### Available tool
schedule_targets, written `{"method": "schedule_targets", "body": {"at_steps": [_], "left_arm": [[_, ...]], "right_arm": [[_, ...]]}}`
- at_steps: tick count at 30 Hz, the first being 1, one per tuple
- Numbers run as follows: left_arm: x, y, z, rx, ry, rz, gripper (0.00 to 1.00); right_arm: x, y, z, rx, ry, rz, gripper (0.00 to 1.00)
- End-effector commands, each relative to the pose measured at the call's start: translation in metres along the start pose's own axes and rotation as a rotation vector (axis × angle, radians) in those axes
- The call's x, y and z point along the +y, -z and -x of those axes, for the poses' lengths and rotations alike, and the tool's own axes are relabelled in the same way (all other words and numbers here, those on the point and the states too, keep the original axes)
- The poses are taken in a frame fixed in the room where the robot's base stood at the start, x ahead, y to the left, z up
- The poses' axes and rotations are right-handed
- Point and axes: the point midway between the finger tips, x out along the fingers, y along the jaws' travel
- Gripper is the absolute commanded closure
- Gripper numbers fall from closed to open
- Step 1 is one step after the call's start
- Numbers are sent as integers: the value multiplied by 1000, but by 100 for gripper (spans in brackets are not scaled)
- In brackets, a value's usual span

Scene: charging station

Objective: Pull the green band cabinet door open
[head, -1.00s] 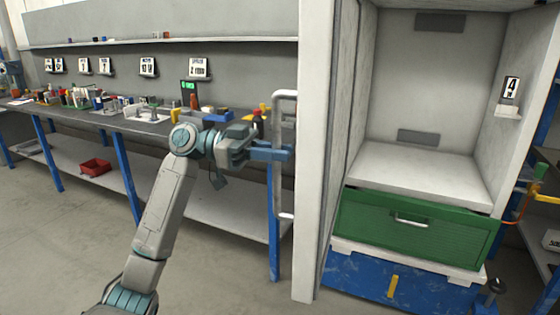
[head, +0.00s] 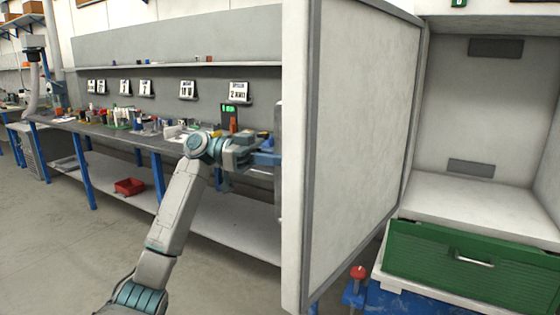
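The white cabinet door (head: 365,130) stands open, its grey-edged inner face turned toward me. Its hinge side meets the open cabinet (head: 480,120) on the right. The door's handle (head: 278,185) is on the far side of its left edge, and only a thin strip shows. My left gripper (head: 267,158) reaches this handle from the left, its blue fingers at the bar and their tips partly hidden by the door edge. It appears shut on the handle. No green band shows on the visible door face. My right gripper is out of view.
A green drawer-like box (head: 470,262) with a metal handle sits low in the cabinet. A red-topped post (head: 358,272) stands below the door. A long workbench (head: 110,130) with tools runs behind my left arm, a red bin (head: 129,187) under it. Floor at left is clear.

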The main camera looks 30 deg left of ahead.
Motion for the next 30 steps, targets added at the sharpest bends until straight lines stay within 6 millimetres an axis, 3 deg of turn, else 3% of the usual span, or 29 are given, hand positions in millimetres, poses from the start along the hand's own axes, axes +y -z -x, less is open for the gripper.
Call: {"method": "schedule_targets", "body": {"at_steps": [6, 7, 9, 20, 30], "left_arm": [[0, 0, 0, -2, 1, 0, 100], [0, 0, 0, -2, 1, 0, 78], [0, 0, 0, -2, 1, 0, 66], [0, 0, 5, -1, 1, 0, 66], [0, -1, 68, -2, 4, 2, 66]], "right_arm": [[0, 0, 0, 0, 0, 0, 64], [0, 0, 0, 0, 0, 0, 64], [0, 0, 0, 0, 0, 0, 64], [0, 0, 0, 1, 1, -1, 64], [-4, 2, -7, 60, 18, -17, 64]]}}
